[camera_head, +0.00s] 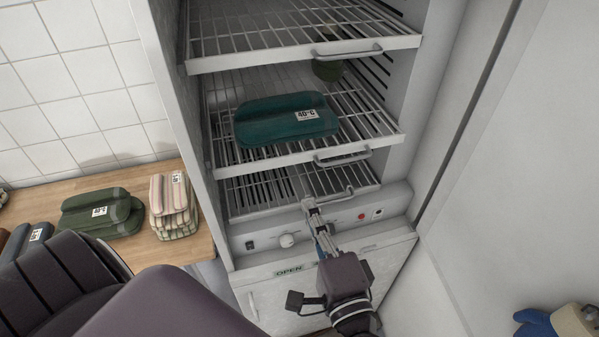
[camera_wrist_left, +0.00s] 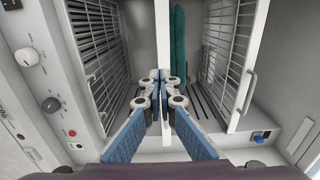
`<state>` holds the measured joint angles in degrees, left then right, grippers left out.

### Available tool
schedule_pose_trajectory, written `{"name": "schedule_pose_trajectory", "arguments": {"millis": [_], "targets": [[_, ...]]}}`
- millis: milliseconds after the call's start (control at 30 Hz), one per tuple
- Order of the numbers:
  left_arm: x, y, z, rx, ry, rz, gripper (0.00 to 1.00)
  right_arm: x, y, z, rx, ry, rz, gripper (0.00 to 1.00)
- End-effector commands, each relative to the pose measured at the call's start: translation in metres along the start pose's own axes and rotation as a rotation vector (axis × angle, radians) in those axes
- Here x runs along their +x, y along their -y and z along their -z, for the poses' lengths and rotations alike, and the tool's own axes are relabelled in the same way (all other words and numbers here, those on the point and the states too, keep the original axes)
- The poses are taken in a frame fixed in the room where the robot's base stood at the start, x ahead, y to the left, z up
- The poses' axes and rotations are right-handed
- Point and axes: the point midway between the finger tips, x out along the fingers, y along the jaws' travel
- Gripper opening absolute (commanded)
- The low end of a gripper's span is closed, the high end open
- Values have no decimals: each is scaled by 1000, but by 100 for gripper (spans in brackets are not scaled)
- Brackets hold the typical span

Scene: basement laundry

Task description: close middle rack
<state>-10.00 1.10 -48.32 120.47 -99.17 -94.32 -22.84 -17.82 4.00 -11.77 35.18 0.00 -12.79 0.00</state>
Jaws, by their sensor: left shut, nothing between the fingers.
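The middle rack (camera_head: 290,156) is a white wire shelf with a front lip and grey handle (camera_head: 343,157) in the tall cabinet. A folded teal cloth (camera_head: 285,121) labelled 40°C lies on it. In the left wrist view, the cloth (camera_wrist_left: 179,50) shows beside the rack's lip (camera_wrist_left: 163,25), behind my fingers. My left gripper (camera_head: 308,203) is shut and empty in front of the cabinet. My right gripper is not in view.
The top rack (camera_head: 300,55) is above and the bottom rack (camera_head: 290,192) below. A control panel (camera_head: 265,240) with a knob is under them. Folded cloths (camera_head: 100,212) lie on a wooden counter (camera_head: 180,250) at left. A white wall or panel (camera_head: 520,170) stands at right.

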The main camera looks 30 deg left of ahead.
Motion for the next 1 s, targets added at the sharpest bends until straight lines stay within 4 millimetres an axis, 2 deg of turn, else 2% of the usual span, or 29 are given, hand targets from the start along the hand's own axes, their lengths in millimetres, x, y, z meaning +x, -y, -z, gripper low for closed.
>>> {"name": "schedule_pose_trajectory", "arguments": {"millis": [33, 200, 433, 633, 1000], "targets": [[12, 0, 0, -2, 1, 6, 0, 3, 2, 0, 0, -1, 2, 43], [50, 0, 0, -1, 0, 6, 0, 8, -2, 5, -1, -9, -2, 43], [87, 0, 0, 1, 0, 3, 0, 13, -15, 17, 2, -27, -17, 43], [100, 0, 0, 2, -1, 0, 0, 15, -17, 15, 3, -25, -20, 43], [102, 0, 0, 2, 0, -1, 0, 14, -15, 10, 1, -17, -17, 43]]}}
